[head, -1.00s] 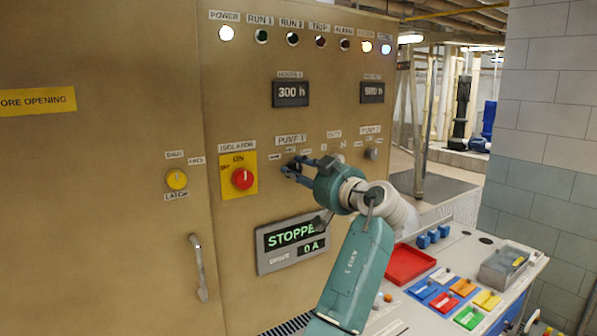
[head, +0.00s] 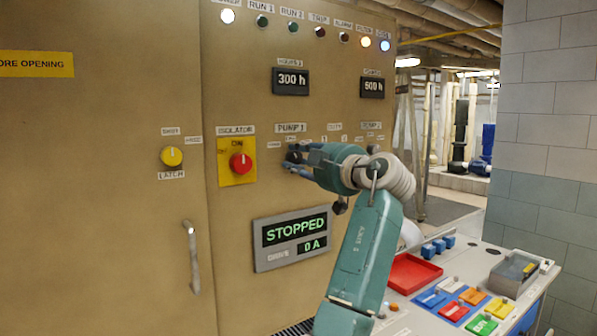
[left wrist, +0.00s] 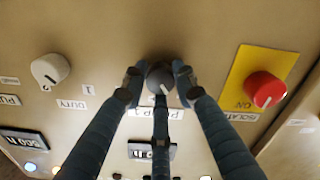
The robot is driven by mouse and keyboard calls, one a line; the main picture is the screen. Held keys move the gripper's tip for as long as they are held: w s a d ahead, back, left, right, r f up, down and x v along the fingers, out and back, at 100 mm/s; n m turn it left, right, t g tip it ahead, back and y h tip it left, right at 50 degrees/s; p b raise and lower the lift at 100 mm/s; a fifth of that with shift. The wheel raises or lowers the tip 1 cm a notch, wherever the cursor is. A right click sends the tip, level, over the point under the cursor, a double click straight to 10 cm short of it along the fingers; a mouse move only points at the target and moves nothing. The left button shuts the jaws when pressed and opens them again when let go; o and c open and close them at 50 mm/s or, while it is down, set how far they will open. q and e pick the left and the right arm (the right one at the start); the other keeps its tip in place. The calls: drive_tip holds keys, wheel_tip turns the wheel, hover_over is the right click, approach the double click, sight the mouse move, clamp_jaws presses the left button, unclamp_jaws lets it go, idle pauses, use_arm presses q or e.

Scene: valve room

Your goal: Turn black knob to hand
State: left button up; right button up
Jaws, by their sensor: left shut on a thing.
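The black knob (left wrist: 160,77) sits under the PUMP 1 label on the tan cabinet front. In the left wrist view it is between my fingertips, and its white pointer line slants to the lower right. My left gripper (head: 291,158) is shut on this knob; it also shows in the left wrist view (left wrist: 158,80), with fingers on both sides and one below. In the head view the fingers and wrist mostly hide the knob and nearby labels. My right gripper is not in view.
A red isolator knob (head: 240,164) on a yellow plate is left of my gripper. A pale knob (left wrist: 50,70) is in the left wrist view. The display (head: 291,238) reads STOPPED, 0 A. A red tray (head: 411,273) and coloured blocks lie on the desk.

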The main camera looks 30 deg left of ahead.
use_arm(q)
drive_tip(key=shift+f+n+b, duration=0.1)
drive_tip(key=shift+n+b, duration=0.35)
drive_tip(key=shift+n, duration=0.35)
drive_tip(key=o, duration=1.1)
drive_tip(key=shift+o, duration=0.2)
drive_tip(key=v, duration=1.2)
